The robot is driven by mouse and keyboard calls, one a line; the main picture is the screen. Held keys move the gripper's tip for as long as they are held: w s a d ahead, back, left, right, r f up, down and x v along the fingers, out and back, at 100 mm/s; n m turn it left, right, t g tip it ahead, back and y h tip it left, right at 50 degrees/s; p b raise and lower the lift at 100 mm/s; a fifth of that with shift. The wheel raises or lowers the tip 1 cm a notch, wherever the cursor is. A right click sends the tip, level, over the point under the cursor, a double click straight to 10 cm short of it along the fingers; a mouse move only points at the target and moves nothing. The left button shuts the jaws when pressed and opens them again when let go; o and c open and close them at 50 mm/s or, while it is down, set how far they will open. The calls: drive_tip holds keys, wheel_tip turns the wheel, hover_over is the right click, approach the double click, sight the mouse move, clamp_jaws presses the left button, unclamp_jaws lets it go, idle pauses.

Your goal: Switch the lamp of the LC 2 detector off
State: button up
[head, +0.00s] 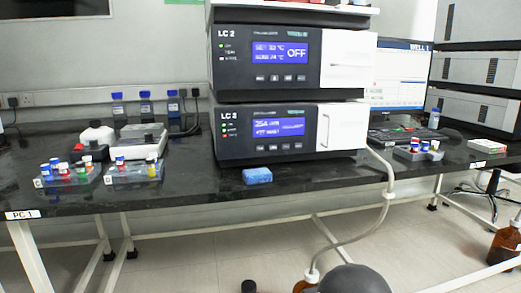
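Two stacked dark units marked LC 2 stand on the black bench. The lower LC 2 unit (228,152) has a lit blue display (278,126) that seems to read 254 with small units, like a detector; its second line is too small to read surely. Small status lights (224,130), green and red, sit left of the display. A row of small buttons (271,147) lies below it. The upper LC 2 unit (228,90) has a blue display (280,52) with temperature figures and a large OFF. My gripper is not in view.
The black bench (200,192) carries vial racks (70,179) and small instruments at left, and a blue sponge (257,175) before the lower unit. A monitor (400,75) and keyboard stand right. A tube (391,190) hangs over the front edge.

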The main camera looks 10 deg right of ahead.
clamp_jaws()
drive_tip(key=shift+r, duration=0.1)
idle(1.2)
